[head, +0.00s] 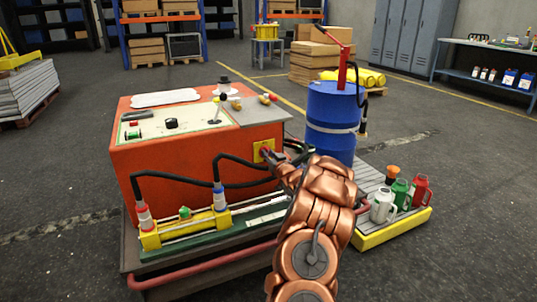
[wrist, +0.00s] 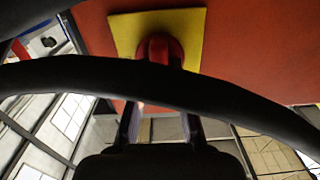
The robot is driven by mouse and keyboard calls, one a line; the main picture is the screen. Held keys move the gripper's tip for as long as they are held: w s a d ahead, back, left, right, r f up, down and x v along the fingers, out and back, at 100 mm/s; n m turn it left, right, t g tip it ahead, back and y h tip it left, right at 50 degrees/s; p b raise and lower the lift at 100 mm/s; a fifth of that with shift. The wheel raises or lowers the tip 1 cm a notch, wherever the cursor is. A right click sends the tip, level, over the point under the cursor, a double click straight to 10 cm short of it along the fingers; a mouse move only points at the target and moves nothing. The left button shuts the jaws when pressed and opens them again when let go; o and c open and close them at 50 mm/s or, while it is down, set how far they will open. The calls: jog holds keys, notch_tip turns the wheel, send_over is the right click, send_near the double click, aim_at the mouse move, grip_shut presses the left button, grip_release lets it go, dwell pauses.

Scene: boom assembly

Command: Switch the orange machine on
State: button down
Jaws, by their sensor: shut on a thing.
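The orange machine (head: 190,175) stands left of centre in the head view. On its front right side is a yellow plate (head: 257,157) with a red knob. In the wrist view the yellow plate (wrist: 124,32) and the red knob (wrist: 160,48) are at the top centre. My gripper (head: 270,156) reaches the plate and is shut on the red knob. A black hose (wrist: 150,80) crosses the wrist view and hides the fingertips and part of the knob, so the knob's exact turn cannot be told.
Black hoses (head: 245,184) run from the machine to a cylinder with yellow end blocks (head: 181,232) in front. A blue drum (head: 332,115) with a red pump stands close right. Cans (head: 400,192) stand on a yellow-edged platform (head: 392,232). Open floor lies right and left.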

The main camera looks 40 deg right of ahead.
jog(key=m+p, duration=0.2)
jog(key=p, duration=0.1)
jog(key=m+p, duration=0.1)
jog(key=p, duration=0.3)
jog(key=shift+d+r+m, duration=0.1)
jog(key=shift+r+m, duration=0.25)
jog(key=shift+m, duration=0.05)
jog(key=m+p, duration=0.3)
jog(key=shift+d+f+m, duration=0.1)
jog(key=shift+f+m, duration=0.05)
jog(key=shift+m, duration=0.15)
jog(key=shift+s+d+f+m+p, duration=0.15)
jog(key=shift+m+p, duration=1.05)
jog(key=shift+m, duration=1.3)
jog(key=shift+w+a+f+m+p, duration=0.1)
jog(key=shift+f+m+p, duration=0.15)
jog(key=shift+m+p, duration=1.6)
jog(key=shift+m+b, duration=0.65)
jog(key=shift+m, duration=0.1)
jog(key=c, duration=1.1)
grip_release()
